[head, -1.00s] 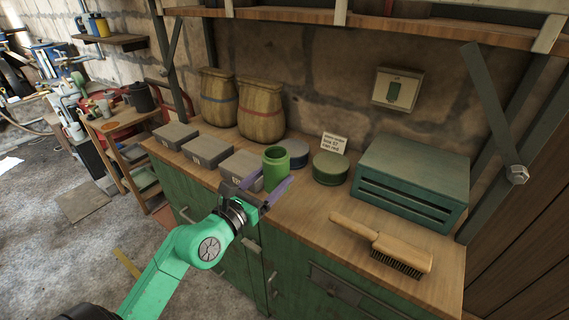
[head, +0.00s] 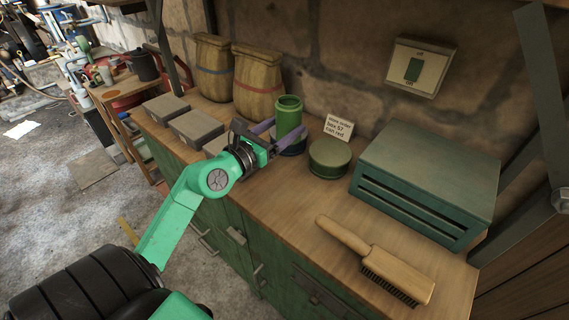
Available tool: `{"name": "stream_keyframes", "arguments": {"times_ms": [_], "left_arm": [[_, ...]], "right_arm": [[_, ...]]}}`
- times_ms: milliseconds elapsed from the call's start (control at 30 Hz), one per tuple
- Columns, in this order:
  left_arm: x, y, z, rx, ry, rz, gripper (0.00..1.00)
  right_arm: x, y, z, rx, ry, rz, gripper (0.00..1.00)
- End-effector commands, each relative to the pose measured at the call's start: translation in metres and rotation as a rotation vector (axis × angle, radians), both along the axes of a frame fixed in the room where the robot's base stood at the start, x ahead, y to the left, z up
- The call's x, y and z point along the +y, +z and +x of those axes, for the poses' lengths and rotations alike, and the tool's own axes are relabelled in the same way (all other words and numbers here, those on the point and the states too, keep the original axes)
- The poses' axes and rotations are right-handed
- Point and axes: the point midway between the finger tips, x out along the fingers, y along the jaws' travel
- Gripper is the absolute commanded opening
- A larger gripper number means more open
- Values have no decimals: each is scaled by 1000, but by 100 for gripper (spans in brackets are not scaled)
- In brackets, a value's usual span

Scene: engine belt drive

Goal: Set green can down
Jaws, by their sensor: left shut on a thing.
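The green can (head: 289,112) is an upright, open-topped cylinder near the middle of the head view. My left gripper (head: 284,132) is shut on it, with one purple finger on each side of its lower part. The can shows in front of and above a dark round tin (head: 292,147), which it partly hides. I cannot tell whether the can's base touches anything. My right gripper is not in view.
The front middle worktop is clear.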

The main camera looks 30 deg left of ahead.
Motion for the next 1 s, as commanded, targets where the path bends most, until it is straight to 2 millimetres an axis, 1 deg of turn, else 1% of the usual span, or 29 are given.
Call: {"name": "stream_keyframes", "arguments": {"times_ms": [33,133,200,367,500,567,733,900,933,1000], "left_arm": [[0,-26,0,6,0,0,0],[0,-58,0,4,0,2,0],[0,-72,0,2,-1,1,0],[0,-90,0,0,0,2,0],[0,-120,1,0,0,1,0],[0,-126,1,0,0,2,0],[0,-121,1,-1,0,0,0],[0,-125,1,-1,0,0,0],[0,-125,1,0,0,0,78],[0,-124,1,0,0,0,100]], "right_arm": [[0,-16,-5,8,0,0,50],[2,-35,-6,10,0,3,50],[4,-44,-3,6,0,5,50],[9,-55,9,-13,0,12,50],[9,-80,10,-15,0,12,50],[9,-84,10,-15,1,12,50],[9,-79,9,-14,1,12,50],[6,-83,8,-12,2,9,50],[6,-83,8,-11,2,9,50],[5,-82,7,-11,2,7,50]]}}
